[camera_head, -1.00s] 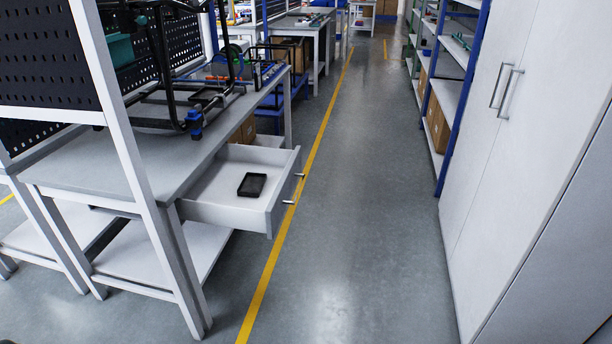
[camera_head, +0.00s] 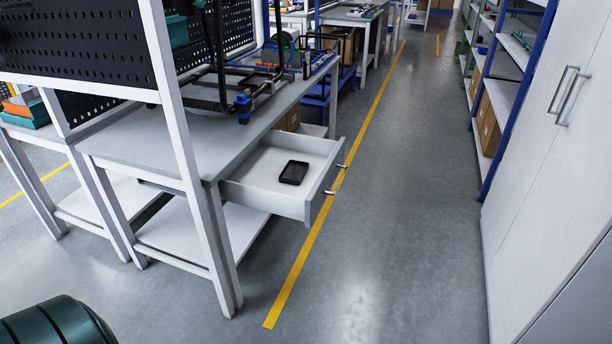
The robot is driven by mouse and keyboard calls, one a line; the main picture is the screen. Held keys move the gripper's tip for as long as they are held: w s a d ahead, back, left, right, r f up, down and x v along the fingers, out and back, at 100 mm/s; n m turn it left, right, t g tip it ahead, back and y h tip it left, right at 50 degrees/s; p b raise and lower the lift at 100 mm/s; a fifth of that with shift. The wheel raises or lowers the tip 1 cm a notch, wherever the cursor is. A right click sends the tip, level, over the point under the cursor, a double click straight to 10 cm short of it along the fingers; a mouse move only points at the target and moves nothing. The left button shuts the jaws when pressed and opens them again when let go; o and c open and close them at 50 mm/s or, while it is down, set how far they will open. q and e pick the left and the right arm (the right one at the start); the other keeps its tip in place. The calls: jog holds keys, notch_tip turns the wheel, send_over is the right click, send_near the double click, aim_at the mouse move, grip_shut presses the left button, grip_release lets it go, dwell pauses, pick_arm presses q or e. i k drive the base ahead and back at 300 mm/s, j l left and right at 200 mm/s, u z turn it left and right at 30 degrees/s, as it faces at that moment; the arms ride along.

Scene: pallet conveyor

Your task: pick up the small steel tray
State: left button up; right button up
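A small dark tray (camera_head: 293,173), nearly black, lies flat in the open white drawer (camera_head: 252,195) under the workbench. It is the only object seen in the drawer. I take it for the small steel tray, though its material cannot be told from here. Neither of my grippers shows in the head view.
The grey workbench (camera_head: 130,140) stands on the left with white posts and a black pegboard (camera_head: 80,40). A black frame with a blue clamp (camera_head: 243,104) is on it. A white cabinet (camera_head: 545,150) and blue shelving (camera_head: 515,95) line the right. The grey aisle floor (camera_head: 400,200) between is clear.

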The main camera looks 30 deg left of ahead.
aim_at(293, 173)
jog(key=u, duration=1.55)
